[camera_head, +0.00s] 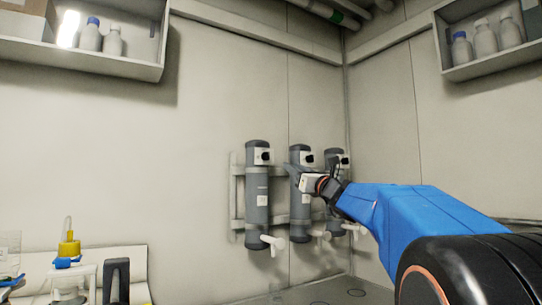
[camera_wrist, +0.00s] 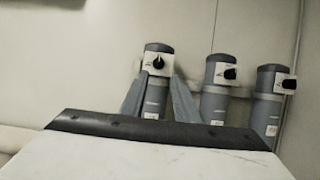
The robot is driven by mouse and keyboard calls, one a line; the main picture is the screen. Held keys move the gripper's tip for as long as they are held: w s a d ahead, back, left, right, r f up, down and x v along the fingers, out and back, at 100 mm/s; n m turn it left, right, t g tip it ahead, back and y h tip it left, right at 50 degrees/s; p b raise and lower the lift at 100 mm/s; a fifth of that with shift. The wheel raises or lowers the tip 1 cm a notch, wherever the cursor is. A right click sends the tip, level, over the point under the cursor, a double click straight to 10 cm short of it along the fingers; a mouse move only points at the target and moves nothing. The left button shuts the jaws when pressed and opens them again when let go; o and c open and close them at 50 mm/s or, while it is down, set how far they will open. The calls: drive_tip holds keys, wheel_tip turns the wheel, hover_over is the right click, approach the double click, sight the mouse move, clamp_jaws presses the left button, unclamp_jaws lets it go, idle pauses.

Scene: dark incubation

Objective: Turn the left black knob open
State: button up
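Three grey cylinders hang side by side on the wall, each with a black knob on a white plate near its top. The left black knob (camera_head: 265,157) is on the left cylinder (camera_head: 257,200); in the wrist view this knob (camera_wrist: 158,62) shows just above and between my fingertips. My gripper (camera_head: 290,170) is in front of the middle cylinder in the head view, right of the left knob. In the wrist view my gripper (camera_wrist: 160,77) is open, its two grey fingers apart with nothing between them. They look short of the knob; contact is not visible.
The middle knob (camera_wrist: 230,73) and right knob (camera_wrist: 289,84) sit to the right. White handles (camera_head: 272,242) stick out below the cylinders. Shelves with bottles (camera_head: 90,35) hang at upper left and upper right. A bench with lab items (camera_head: 68,250) is at lower left.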

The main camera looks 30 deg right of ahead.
sight(269, 153)
drive_tip(key=x, duration=1.7)
drive_tip(key=shift+w+f, duration=0.15)
drive_tip(key=c, duration=0.7)
